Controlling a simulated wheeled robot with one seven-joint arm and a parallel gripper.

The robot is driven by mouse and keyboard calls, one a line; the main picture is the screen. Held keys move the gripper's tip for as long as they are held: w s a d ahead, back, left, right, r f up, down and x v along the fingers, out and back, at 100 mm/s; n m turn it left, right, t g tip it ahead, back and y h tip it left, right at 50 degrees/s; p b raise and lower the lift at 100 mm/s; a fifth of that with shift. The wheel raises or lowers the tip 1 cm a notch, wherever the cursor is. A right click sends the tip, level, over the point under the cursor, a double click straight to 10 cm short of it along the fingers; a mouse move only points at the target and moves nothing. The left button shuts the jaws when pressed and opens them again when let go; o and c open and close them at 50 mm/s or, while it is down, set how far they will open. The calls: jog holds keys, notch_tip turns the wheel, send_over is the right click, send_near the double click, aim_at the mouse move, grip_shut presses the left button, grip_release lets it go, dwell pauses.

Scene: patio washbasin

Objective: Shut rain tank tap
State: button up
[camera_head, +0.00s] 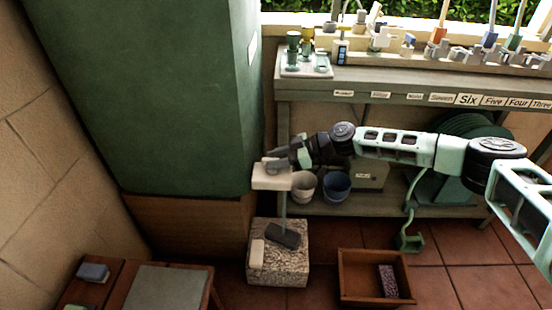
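The large dark green rain tank (150,85) stands on a brown wooden base (190,225) at the left. A pale block-shaped fitting (271,178) sits by the tank's lower right edge, with a thin pale post or stream below it. I cannot tell which part of it is the tap handle. My gripper (276,160) reaches in from the right, just above and against this fitting. The dark gripper body hides part of it. Its fingers are too small and overlapped to show whether they are open or shut, or whether they touch a handle.
A stone block (292,268) with a dark item on top stands below the fitting. A white bucket (303,187) and a blue bucket (336,187) sit on the bench's lower shelf. A wooden box (357,298) is on the tiles. The labelled bench (310,94) stands behind my arm.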

grip_shut()
jog(key=shift+t, duration=0.3)
jog(key=m+t+p, duration=0.2)
jog(key=m+t, duration=0.1)
jog(key=shift+s+a+r+m+t+h+p, duration=0.1)
jog(key=shift+s+r+m+t+h+p, duration=0.15)
jog(key=shift+s+m+t+h+p, duration=0.15)
jog(key=m+t+h+p, duration=0.2)
jog(key=m+t+p, duration=0.2)
jog(key=shift+s+a+r+h+p, duration=0.1)
jog(key=shift+s+a+h+p, duration=0.15)
jog(key=shift+h+p, duration=0.15)
jog(key=m+t+h+p, duration=0.2)
jog(key=m, duration=0.1)
jog(key=shift+a+h, duration=0.15)
jog(key=shift+h, duration=0.15)
jog(key=m+t+h+p, duration=0.1)
jog(key=m+t+h, duration=0.1)
jog(key=shift+s+a+f+m+h+p, duration=0.1)
jog(key=shift+f+m+h+p, duration=0.1)
jog(key=shift+m+h+p, duration=0.15)
jog(key=m+h, duration=0.4)
jog(key=shift+a+f+t+h, duration=0.1)
jog(key=shift+a+t+h, duration=0.05)
jog(key=shift+t+h, duration=0.25)
jog(key=shift+m+h, duration=0.25)
jog(key=shift+m, duration=0.1)
